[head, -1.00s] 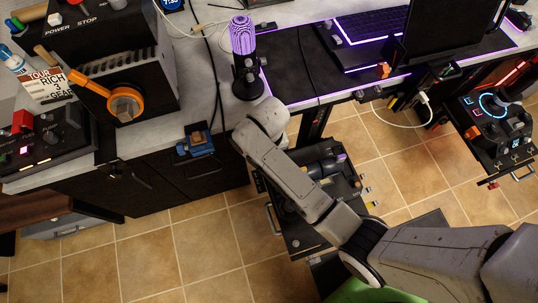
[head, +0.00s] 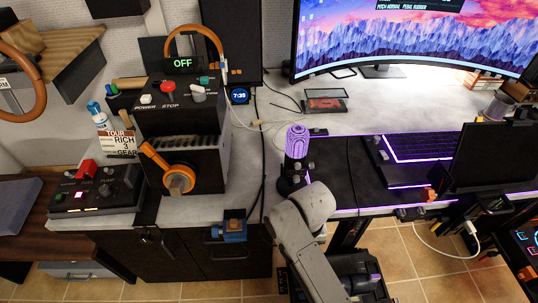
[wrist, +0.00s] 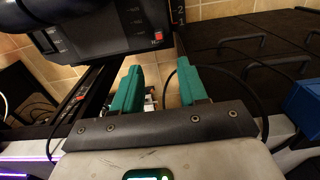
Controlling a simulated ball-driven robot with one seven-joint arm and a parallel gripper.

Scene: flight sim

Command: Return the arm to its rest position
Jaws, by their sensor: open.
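My gripper (wrist: 159,78) shows in the wrist view as two teal fingers on a dark bar, set apart with nothing between them. Tiled floor and small blurred items show behind the gap. In the head view my arm (head: 306,248) rises from the bottom edge. The gripper cannot be made out in the head view.
The desk holds a black control box (head: 200,135) with an orange handle, a monitor (head: 415,40) and a keyboard (head: 425,146). A blue device (head: 233,230) sits at the front edge. In the wrist view a black box (wrist: 105,28) is close beyond the fingers, with dark drawers at right.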

